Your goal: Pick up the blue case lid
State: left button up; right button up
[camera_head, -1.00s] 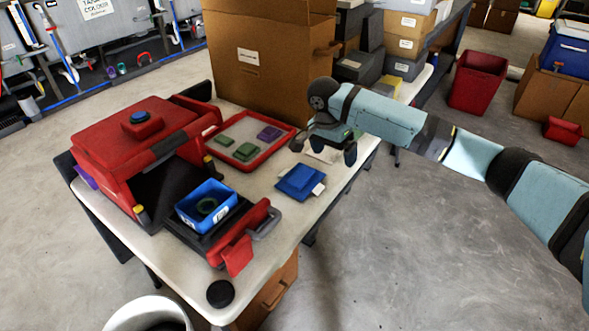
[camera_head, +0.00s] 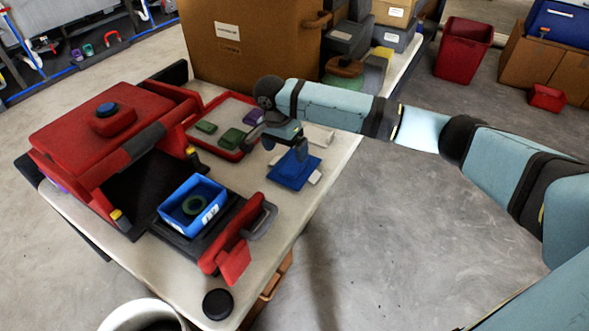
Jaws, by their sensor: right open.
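The blue case lid (camera_head: 290,175) lies flat on the pale table (camera_head: 252,208), right of the red machine. My right gripper (camera_head: 275,149) is open and empty, just behind and above the lid. One finger overlaps the lid's far part in the picture; I cannot tell whether it touches. The other finger is to the left, near the red tray. My left gripper is not in view.
The red machine (camera_head: 85,137) fills the table's left side. A red-rimmed tray (camera_head: 208,149) holds green pieces. A big cardboard box (camera_head: 245,60) stands behind. A black disc (camera_head: 217,304) lies at the near corner. Bare table lies between drawer and lid.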

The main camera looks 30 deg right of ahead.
aim_at(290, 161)
jog(key=f+b, duration=0.1)
jog(key=f, duration=0.1)
jog(key=d+f, duration=0.1)
jog(key=f, duration=0.2)
jog(key=shift+d+f+b, duration=0.1)
jog(key=shift+d+b, duration=0.05)
jog(key=shift+b, duration=0.25)
jog(key=c, duration=0.7)
